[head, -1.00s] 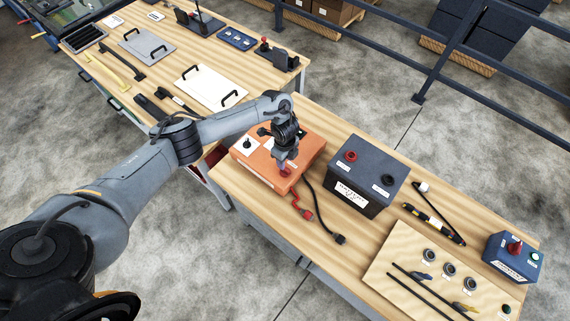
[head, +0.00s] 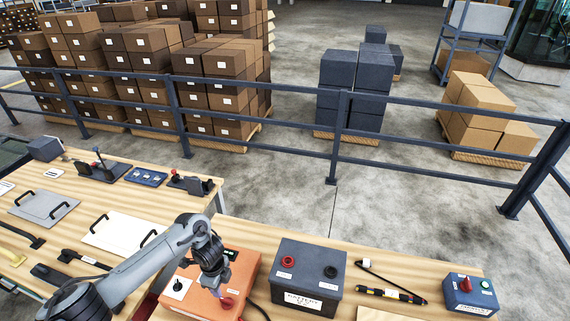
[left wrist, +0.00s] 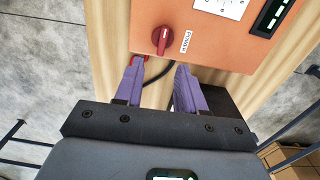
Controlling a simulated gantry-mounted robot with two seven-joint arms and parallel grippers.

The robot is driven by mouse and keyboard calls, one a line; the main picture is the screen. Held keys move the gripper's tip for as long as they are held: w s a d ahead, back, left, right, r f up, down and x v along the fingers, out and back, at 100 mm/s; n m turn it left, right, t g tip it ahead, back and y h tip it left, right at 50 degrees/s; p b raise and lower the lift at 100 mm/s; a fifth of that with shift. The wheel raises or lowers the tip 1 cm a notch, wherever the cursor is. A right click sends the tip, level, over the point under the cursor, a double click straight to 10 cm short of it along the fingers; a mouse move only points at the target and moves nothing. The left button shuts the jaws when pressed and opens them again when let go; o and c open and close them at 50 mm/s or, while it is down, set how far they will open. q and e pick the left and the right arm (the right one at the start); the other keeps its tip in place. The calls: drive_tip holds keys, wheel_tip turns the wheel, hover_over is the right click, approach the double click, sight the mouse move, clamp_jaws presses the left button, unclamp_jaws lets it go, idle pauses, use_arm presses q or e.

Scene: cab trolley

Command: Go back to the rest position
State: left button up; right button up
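My left gripper (head: 221,298) is over the near edge of an orange box (head: 243,265) on the wooden bench. In the left wrist view its two purple fingers (left wrist: 157,80) stand apart with nothing between them. A red knob (left wrist: 162,40) labelled POWER on the orange box (left wrist: 220,45) lies just beyond the fingertips, apart from them as far as I can tell. In the head view the knob (head: 227,303) is beside the fingertips. My right gripper is in neither view.
A dark battery (head: 309,275) stands right of the orange box, with a black and yellow tool (head: 390,294) and a blue box (head: 470,295) farther right. Grey (head: 44,207) and white (head: 122,232) panels with handles lie at left. A blue railing (head: 340,135) runs behind the benches.

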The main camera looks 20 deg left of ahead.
use_arm(q)
drive_tip(key=s+d+f+g+h+p, duration=0.1)
drive_tip(key=s+d+f+g, duration=0.1)
drive_tip(key=s+d+f, duration=0.35)
drive_tip(key=s+d+f+g, duration=0.1)
drive_tip(key=s+d+f, duration=0.2)
drive_tip(key=s+f, duration=0.6)
drive_tip(key=s+d+r+n+t+h+p, duration=0.1)
drive_tip(key=s+d+r+h, duration=0.15)
drive_tip(key=s+d, duration=0.7)
drive_tip(key=s+d+r+n+t+h+p, duration=0.1)
drive_tip(key=s+d+h, duration=0.35)
drive_tip(key=d, duration=0.75)
wheel_tip(320, 180, up, 9)
drive_tip(key=w+a+n+t+y+p, duration=0.1)
drive_tip(key=w+a+n+t+y, duration=0.1)
drive_tip(key=n+t+y, duration=0.3)
drive_tip(key=w+a+r+n+y, duration=0.1)
drive_tip(key=a+r+n+y, duration=0.1)
drive_tip(key=a+r+n, duration=0.6)
drive_tip(key=shift+a+r+y, duration=0.4)
drive_tip(key=shift+a+r, duration=2.15)
drive_tip(key=shift+a, duration=1.55)
